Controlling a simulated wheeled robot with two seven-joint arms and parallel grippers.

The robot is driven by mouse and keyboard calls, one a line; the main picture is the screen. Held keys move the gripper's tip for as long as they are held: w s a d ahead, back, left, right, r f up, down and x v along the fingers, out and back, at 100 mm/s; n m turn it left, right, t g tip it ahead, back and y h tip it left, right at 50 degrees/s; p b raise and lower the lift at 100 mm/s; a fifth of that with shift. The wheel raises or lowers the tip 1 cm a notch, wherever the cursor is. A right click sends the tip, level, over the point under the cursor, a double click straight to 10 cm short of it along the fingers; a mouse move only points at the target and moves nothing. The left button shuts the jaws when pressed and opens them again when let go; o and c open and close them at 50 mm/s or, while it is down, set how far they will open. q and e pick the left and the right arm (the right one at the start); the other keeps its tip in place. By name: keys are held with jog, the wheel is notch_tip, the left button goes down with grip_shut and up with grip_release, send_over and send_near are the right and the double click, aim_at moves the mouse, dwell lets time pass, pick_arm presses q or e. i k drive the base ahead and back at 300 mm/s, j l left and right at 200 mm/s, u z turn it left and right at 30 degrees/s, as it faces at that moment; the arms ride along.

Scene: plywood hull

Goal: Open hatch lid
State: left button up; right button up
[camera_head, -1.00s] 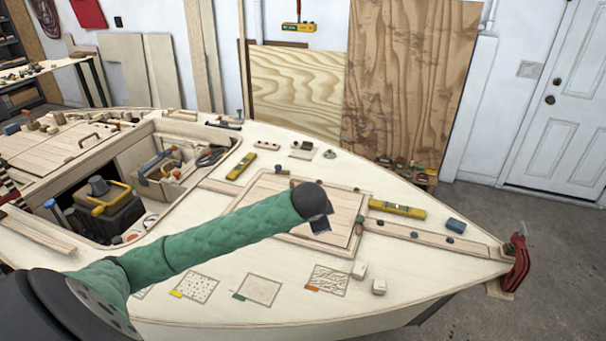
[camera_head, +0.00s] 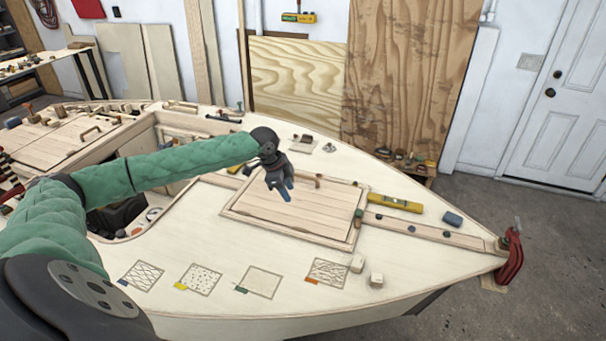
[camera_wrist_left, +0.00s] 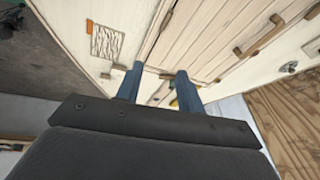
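The hatch lid (camera_head: 300,215) is a pale planked panel lying flat in its frame on the foredeck. A wooden bar handle (camera_head: 312,179) stands near its far edge. My left gripper (camera_head: 286,192) hangs over the lid's far left part, left of the handle, fingers pointing down. The left wrist view shows its two blue fingers (camera_wrist_left: 158,76) spread apart with nothing held between them. That view also shows the lid (camera_wrist_left: 205,40) and the handle (camera_wrist_left: 260,36), off to the right of the fingers. My right gripper is out of view.
A yellow level (camera_head: 395,203) and a blue block (camera_head: 453,219) lie right of the lid. An open cockpit (camera_head: 125,215) lies left, partly behind my arm. A red clamp (camera_head: 511,258) grips the bow.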

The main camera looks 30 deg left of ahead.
aim_at(322, 207)
jog(key=i+j, duration=0.8)
